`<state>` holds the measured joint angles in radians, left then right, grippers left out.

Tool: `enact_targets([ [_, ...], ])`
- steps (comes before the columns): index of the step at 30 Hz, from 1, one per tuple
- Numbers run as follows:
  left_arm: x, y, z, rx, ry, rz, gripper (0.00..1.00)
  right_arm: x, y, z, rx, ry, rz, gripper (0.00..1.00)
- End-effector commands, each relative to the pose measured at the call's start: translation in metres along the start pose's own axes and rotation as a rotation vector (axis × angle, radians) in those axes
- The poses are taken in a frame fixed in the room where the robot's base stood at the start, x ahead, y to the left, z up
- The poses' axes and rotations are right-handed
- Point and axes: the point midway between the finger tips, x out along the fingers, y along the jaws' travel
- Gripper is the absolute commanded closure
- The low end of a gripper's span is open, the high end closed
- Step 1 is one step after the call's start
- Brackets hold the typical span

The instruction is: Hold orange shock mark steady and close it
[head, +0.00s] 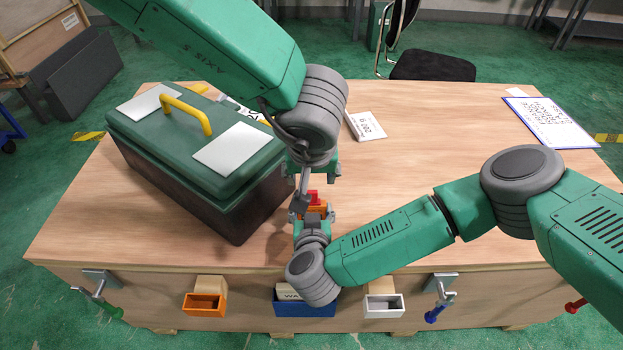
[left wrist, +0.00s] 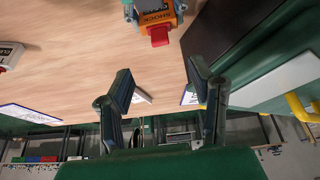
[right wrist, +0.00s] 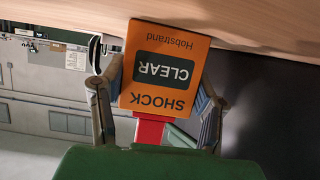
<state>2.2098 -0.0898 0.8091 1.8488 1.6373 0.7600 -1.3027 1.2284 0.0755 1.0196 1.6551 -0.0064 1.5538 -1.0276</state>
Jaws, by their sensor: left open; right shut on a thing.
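The orange shock mark (right wrist: 165,70) fills the middle of the right wrist view, with a dark "CLEAR" window and the words SHOCK and Hobstrand. A red part (right wrist: 149,130) sticks out from its lower end. My right gripper (right wrist: 156,100) has a finger on each side of the mark and is shut on it. In the head view the mark (head: 318,208) is small and partly hidden between my arms. My left gripper (left wrist: 163,85) is open and empty. In the left wrist view the mark (left wrist: 157,16) and its red part (left wrist: 159,36) lie beyond the fingertips, apart from them.
A green-lidded toolbox (head: 150,130) with a yellow handle stands left on the wooden table (head: 420,120). A white card (head: 368,125) and a clipboard (head: 548,122) lie further back. Orange (head: 205,304), blue (head: 290,310) and white (head: 384,305) bins hang on the front.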

Motion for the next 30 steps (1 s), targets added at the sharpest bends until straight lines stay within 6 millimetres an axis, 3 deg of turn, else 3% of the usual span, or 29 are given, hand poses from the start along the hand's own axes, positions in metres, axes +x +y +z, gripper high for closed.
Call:
enact_targets([
  [8,-0.001,0.000,0.000,0.000,0.000,0.000,0.52,0.000,0.000,0.001,-0.001,-0.001,0.000,0.97],
  [9,-0.001,0.000,0.000,0.000,-0.001,0.000,0.52,0.000,0.000,0.001,0.000,-0.001,0.000,0.35],
  [10,-0.001,0.000,0.000,0.000,-0.001,0.000,0.52,0.000,0.000,0.001,0.000,-0.001,0.000,0.24],
  [11,-0.001,0.000,0.000,0.000,-0.001,0.000,0.52,0.000,0.000,0.001,0.000,-0.001,0.000,0.21],
  [22,-0.001,0.000,0.000,0.000,0.000,0.000,0.52,-0.008,-0.001,0.000,-0.001,0.000,-0.003,0.21],
  [30,-0.001,0.000,0.000,0.000,0.000,0.000,0.52,-0.061,-0.001,0.001,-0.001,-0.002,-0.006,0.21],
])
